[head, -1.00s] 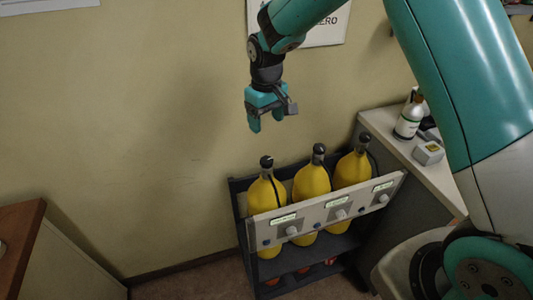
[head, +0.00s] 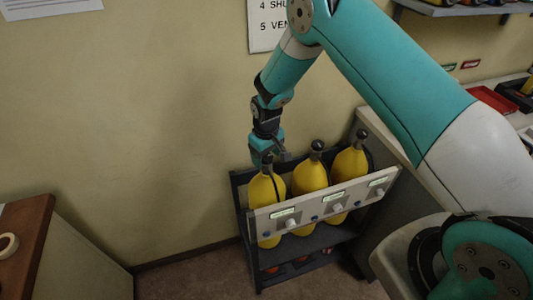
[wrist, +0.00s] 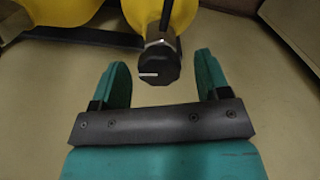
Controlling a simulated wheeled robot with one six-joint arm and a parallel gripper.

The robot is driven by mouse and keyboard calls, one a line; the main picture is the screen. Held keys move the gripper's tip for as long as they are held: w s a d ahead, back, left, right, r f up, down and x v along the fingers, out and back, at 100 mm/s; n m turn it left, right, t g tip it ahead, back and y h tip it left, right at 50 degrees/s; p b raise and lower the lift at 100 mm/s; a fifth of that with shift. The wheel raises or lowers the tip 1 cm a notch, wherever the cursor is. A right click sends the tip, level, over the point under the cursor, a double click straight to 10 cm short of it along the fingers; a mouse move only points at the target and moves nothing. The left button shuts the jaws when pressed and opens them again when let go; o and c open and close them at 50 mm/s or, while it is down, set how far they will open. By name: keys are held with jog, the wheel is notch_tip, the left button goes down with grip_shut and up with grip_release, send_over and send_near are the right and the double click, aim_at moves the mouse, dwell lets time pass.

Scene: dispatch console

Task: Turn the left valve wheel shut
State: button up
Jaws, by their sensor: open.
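The left valve wheel is a black knob with a white mark on top of the left yellow cylinder; it shows clearly in the wrist view (wrist: 158,65). The left yellow cylinder (head: 266,212) stands in the rack at its left end. My gripper (wrist: 161,80) is open, with one teal finger on each side of the wheel in the picture. The wheel appears just ahead of and between the fingertips, and I see no contact. In the head view my gripper (head: 267,160) is over the left cylinder's top and partly hides the wheel.
Two more yellow cylinders, the middle one (head: 309,184) and the right one (head: 350,172), stand in the dark rack (head: 242,205) behind a labelled front panel (head: 308,206). A wall is behind the rack. A wooden-topped cabinet (head: 25,225) is at the left, a counter at the right.

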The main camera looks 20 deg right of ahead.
jog(key=shift+c, duration=0.4)
jog(key=c, duration=0.8)
jog(key=shift+c, duration=0.2)
jog(key=shift+m+b, duration=0.3)
jog(key=shift+b, duration=0.05)
jog(key=m+b, duration=0.2)
jog(key=m, duration=0.1)
jog(key=shift+f+m+b, duration=0.1)
jog(key=shift+m+b, duration=0.2)
jog(key=shift+b, duration=0.1)
jog(key=m+b, duration=0.3)
jog(key=m, duration=0.2)
jog(key=m+b, duration=0.2)
jog(key=m, duration=0.3)
jog(key=shift+m, duration=0.4)
jog(key=m+b, duration=0.1)
jog(key=m, duration=0.3)
jog(key=shift+m, duration=0.4)
jog(key=shift+r, duration=0.2)
